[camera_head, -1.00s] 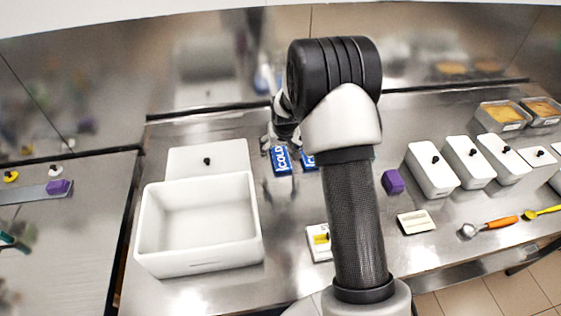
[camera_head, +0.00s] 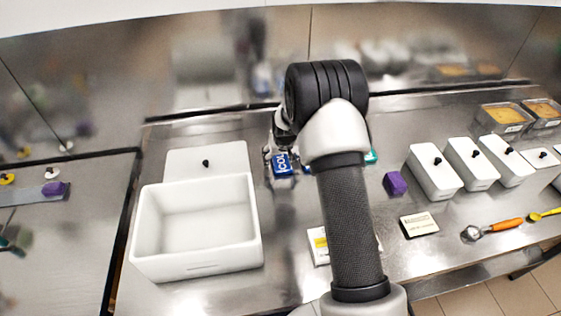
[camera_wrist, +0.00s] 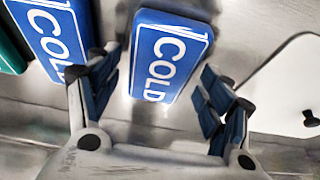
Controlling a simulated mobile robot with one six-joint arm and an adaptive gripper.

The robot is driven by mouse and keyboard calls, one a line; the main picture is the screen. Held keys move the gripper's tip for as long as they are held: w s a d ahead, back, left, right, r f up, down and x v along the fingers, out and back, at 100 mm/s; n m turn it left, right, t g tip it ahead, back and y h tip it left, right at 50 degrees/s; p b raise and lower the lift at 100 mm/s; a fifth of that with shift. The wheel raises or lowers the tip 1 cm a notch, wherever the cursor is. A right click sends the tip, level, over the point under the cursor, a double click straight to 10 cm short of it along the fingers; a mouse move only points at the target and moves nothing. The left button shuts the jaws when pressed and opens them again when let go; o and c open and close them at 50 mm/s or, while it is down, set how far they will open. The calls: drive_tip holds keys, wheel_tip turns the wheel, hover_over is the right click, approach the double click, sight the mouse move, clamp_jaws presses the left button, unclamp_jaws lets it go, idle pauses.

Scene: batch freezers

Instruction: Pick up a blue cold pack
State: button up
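A blue cold pack (camera_wrist: 170,57) with white "COLD" lettering lies on the steel counter, in the wrist view between and just beyond my open fingers. In the head view the same pack (camera_head: 282,163) shows just under my gripper (camera_head: 280,150). My gripper (camera_wrist: 160,98) is open and empty, with one finger on each side of the pack's near end. A second blue cold pack (camera_wrist: 52,35) lies to its left in the wrist view, beside the left finger. In the head view my arm mostly hides that second pack.
A large empty white bin (camera_head: 200,262) stands at the left, with a white lid (camera_head: 225,160) behind it. Several white lidded tubs (camera_head: 433,172) and a purple block (camera_head: 395,183) are at the right. A green item (camera_wrist: 8,50) lies at the wrist view's left edge.

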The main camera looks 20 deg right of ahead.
drive_tip(key=c, duration=1)
drive_tip(key=shift+o, duration=0.2)
drive_tip(key=shift+r, duration=0.15)
